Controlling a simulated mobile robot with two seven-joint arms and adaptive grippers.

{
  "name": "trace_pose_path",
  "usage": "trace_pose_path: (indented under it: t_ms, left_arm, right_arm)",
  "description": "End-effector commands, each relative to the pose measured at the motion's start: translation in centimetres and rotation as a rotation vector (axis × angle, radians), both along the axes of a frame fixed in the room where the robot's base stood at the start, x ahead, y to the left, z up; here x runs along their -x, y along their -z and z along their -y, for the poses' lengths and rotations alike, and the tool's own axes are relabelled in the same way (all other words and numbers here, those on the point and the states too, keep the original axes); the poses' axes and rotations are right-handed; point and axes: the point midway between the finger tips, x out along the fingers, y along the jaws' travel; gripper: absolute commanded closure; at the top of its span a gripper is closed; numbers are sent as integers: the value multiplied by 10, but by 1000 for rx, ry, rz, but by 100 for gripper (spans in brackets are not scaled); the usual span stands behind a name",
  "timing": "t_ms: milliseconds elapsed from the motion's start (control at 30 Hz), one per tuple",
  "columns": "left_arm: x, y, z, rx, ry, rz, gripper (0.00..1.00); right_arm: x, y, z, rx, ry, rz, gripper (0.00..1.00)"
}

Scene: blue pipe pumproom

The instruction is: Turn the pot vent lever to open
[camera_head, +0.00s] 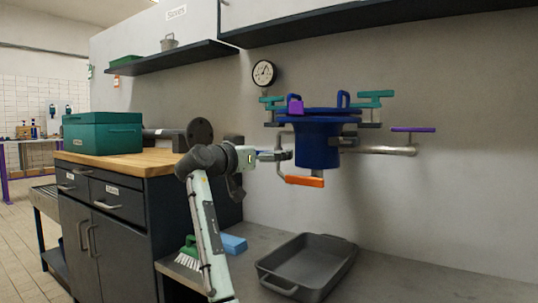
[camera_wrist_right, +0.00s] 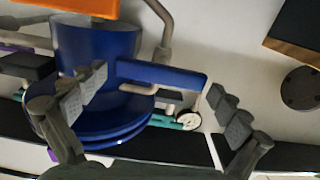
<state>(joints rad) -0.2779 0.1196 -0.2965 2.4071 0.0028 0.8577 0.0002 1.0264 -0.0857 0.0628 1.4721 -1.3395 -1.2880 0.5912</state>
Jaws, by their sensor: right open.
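A dark blue pot (camera_head: 318,150) with a lid hangs on pipework at the grey wall. The right wrist view shows the pot (camera_wrist_right: 95,45) upside down and close. A blue lever bar (camera_wrist_right: 160,75) sticks out from its side there; I cannot read any label on it. My right gripper (camera_head: 274,155) is at the pot's left side. In the right wrist view its fingers (camera_wrist_right: 158,88) are open, one on each side of the blue bar, with visible gaps. In the head view the gripper hides most of this bar. My left gripper is not in view.
An orange lever (camera_head: 305,181) sits below the pot, teal levers (camera_head: 375,95) above, and a purple lever (camera_head: 413,130) to the right. A gauge (camera_head: 264,73) is on the wall. A grey tray (camera_head: 308,262) lies below. A cabinet (camera_head: 120,210) stands left.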

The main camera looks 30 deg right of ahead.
Motion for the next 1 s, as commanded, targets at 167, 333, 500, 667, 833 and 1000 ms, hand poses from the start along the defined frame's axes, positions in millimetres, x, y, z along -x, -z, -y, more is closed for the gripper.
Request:
trace_pose_path:
  t_ms: [167,333,500,667,833,1000]
  left_arm:
    - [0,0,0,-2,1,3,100]
    - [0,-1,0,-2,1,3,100]
    - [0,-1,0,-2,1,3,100]
    - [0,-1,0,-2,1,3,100]
    - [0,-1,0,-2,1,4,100]
    - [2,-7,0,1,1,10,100]
  right_arm:
    - [-4,-1,8,1,-1,1,0]
    - [-4,-1,9,1,-1,1,0]
    - [-4,0,9,1,-1,1,15]
    - [-4,0,8,1,-1,1,35]
    - [-4,-1,8,0,-1,-1,43]
    - [-4,-2,8,11,-1,-27,44]
